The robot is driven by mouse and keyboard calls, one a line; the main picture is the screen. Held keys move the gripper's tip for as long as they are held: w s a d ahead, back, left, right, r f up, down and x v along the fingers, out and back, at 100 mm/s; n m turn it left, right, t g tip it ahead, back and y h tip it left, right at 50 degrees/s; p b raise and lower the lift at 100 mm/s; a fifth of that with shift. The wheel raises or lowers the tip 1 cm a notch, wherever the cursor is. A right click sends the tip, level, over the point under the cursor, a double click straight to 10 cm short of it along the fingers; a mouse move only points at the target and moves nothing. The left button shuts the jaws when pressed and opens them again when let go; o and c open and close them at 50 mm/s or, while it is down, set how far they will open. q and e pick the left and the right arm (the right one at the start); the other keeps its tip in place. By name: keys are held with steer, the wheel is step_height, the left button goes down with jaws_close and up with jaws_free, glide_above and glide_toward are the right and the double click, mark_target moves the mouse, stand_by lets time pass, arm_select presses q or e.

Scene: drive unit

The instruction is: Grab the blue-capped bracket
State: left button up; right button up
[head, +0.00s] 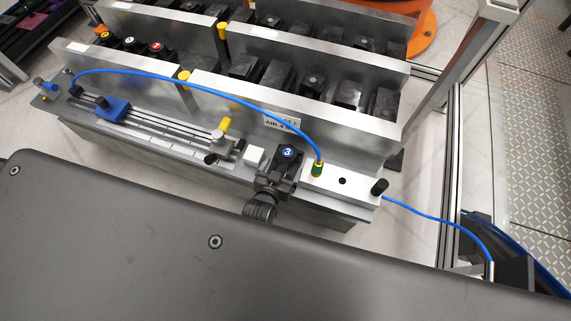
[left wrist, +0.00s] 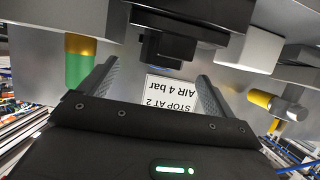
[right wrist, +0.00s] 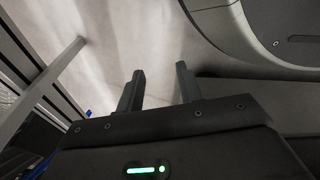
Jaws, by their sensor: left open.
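The blue cap marked "3" (head: 288,152) tops the black bracket, which stands on the fixture between a white block and a green-yellow fitting. My left gripper (head: 277,180) shows as a dark shape right at the bracket's near side, overlapping it in the head view. My right gripper (right wrist: 158,85) is open and empty over bare floor, away from the fixture.
A blue hose (head: 240,98) arches over the fixture to the green-yellow fitting (head: 317,169). The white block (head: 254,156) stands close left of the bracket. An upright "AIR 4 bar" label (head: 281,121) is behind. Metal racks (head: 300,70) hold black parts. A metal post (head: 453,110) stands right.

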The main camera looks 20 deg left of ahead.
mark_target(284, 162)
arm_select(q)
steer(key=shift+a+b+x, duration=0.15)
steer(key=shift+b+x, duration=0.05)
steer(key=shift+x, duration=1)
steer(key=shift+a+b+x, duration=0.15)
steer(key=shift+x, duration=1)
steer(key=shift+w+f, duration=0.25)
steer(key=shift+w, duration=0.2)
jaws_close()
steer(key=shift+w+r, duration=0.1)
steer(key=shift+r, duration=0.05)
arm_select(e)
steer(key=shift+w+a+r, duration=0.25)
steer(key=shift+w+r, duration=0.15)
steer(key=shift+r, duration=0.05)
steer(key=shift+w+a+r, duration=0.2)
steer(key=shift+w+r, duration=0.15)
steer(key=shift+r, duration=0.1)
